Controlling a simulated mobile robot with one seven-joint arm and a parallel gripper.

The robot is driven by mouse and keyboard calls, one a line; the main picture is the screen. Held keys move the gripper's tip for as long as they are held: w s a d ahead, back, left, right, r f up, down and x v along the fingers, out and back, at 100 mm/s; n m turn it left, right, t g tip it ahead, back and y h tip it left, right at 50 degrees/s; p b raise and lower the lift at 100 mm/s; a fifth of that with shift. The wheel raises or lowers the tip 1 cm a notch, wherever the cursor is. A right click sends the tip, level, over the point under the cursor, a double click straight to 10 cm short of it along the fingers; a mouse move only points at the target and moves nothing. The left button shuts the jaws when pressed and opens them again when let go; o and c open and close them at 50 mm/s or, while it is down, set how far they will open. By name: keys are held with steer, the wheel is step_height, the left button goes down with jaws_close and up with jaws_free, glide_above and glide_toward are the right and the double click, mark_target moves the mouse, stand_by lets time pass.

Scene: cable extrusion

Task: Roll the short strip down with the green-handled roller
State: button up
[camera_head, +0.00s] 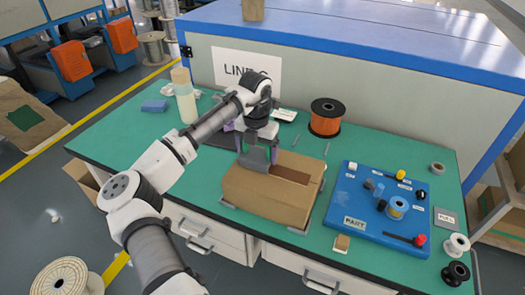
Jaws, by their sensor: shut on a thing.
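A closed cardboard box (250,190) lies on the green table. A darker brown strip (291,175) runs along its top toward the right end; I cannot tell whether it is the short strip or lies fully flat. The tool is at or just above the box top; contact cannot be told.
Grey corner brackets (296,231) sit by the box's base. A blue parts board (345,205) stands to the right, an orange spool (326,118) behind. A pale bottle (184,100) stands at back left. The table's left part (120,150) is mostly clear.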

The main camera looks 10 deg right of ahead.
mark_target(243, 147)
steer(key=shift+w+a, duration=0.25)
steer(key=shift+a, duration=0.2)
steer(key=shift+w, duration=0.1)
steer(key=shift+w+a+f+p, duration=0.15)
steer(key=shift+w+a, duration=0.35)
steer(key=shift+a, duration=0.25)
steer(key=shift+w+a+p, duration=0.15)
steer(key=shift+w+a, duration=0.3)
steer(key=shift+a, duration=0.25)
step_height(243, 147, up, 5)
steer(key=p, duration=0.4)
steer(key=shift+r, duration=2.05)
